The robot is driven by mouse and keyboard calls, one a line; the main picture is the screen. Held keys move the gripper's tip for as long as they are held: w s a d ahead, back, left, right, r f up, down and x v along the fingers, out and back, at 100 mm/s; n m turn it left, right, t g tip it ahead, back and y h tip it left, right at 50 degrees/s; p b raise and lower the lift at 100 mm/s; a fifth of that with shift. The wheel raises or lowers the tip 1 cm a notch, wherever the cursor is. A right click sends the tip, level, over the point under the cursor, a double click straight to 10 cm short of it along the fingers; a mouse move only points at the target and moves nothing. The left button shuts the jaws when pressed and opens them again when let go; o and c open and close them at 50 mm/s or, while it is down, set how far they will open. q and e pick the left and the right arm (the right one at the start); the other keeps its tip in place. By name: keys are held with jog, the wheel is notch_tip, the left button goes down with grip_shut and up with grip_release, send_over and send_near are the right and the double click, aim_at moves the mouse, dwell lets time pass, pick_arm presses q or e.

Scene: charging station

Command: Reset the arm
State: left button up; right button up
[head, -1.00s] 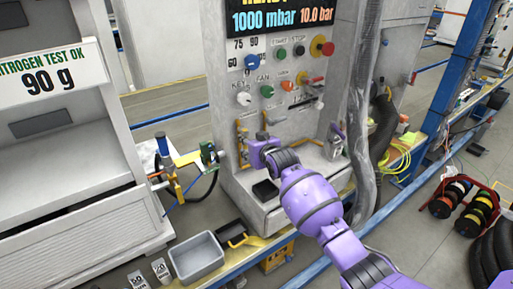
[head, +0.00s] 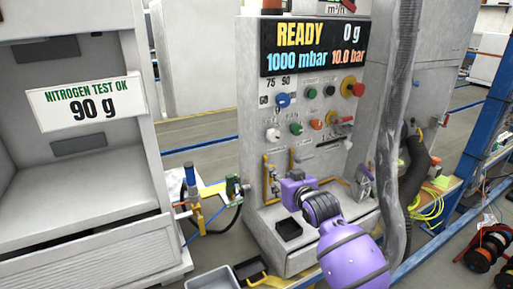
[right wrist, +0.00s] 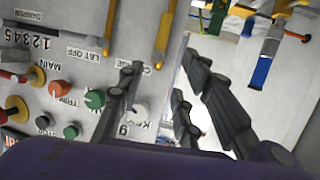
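My purple right arm (head: 352,262) comes in from the bottom of the head view and reaches to the grey charging machine (head: 262,105). My left gripper is not in view.
The display (head: 313,48) reads READY, 0 g, 1000 mbar, 10.0 bar. A grey cabinet (head: 90,235) with a 90 g sign (head: 84,103) stands left. A grey bin (head: 212,279) and a thick grey hose (head: 392,150) are close to my arm.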

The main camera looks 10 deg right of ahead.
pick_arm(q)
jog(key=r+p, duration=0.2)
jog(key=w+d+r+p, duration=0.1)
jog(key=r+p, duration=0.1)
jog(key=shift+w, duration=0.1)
pick_arm(e)
jog(key=s+f+g, duration=0.2)
jog(key=s+f, duration=0.7)
jog(key=s, duration=0.9)
jog(key=s+d+f+m+g+h, duration=0.1)
jog(key=s+f, duration=0.8)
jog(key=s, duration=0.9)
jog(key=s+f+g, duration=0.2)
jog(key=s+f, duration=0.7)
jog(key=s, duration=0.9)
jog(key=shift+s+d+f+m+g+h, duration=0.3)
jog(key=shift+d+f+m+h, duration=0.05)
jog(key=shift+d+m+h, duration=0.05)
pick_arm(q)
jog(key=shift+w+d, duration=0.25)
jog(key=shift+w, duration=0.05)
